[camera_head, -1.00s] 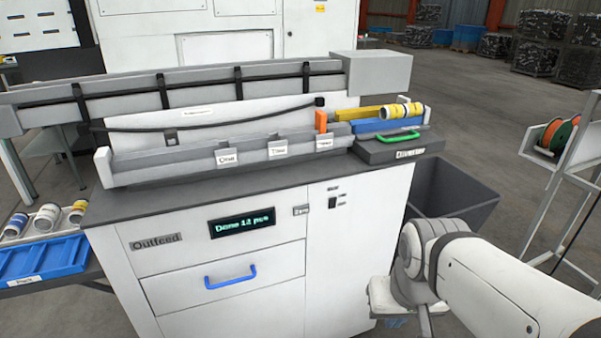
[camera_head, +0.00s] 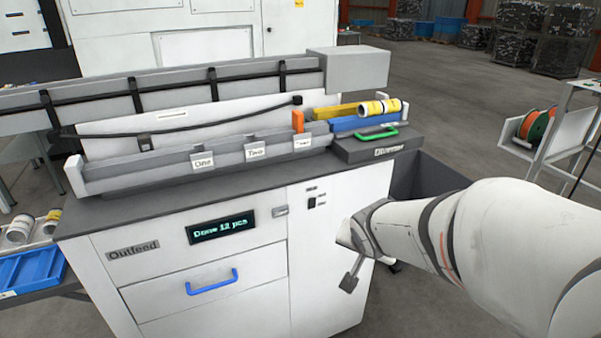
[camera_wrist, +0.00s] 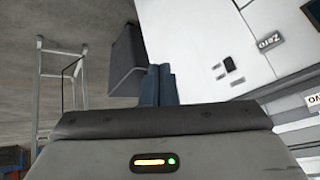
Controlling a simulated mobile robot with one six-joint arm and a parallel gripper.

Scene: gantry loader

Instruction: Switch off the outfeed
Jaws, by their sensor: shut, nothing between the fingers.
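The outfeed is a white cabinet (camera_head: 230,315) with a dark top and an "Outfeed" plate (camera_head: 133,250). Its display (camera_head: 222,229) is lit and reads "Done 12 pcs". A small black switch (camera_head: 311,203) sits on the front panel at upper right, with small labels beside it too small to read. It also shows in the wrist view (camera_wrist: 229,65), right of the fingers. My gripper (camera_head: 350,274) is in front of the cabinet's right side, below and right of the switch and apart from it. Its fingers (camera_wrist: 160,85) are together and empty.
A drawer with a blue handle (camera_head: 212,282) is below the display. A green handle (camera_head: 377,133) is on the diverter. A dark bin (camera_head: 425,178) stands right of the cabinet, a wire-frame stand (camera_head: 550,135) farther right.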

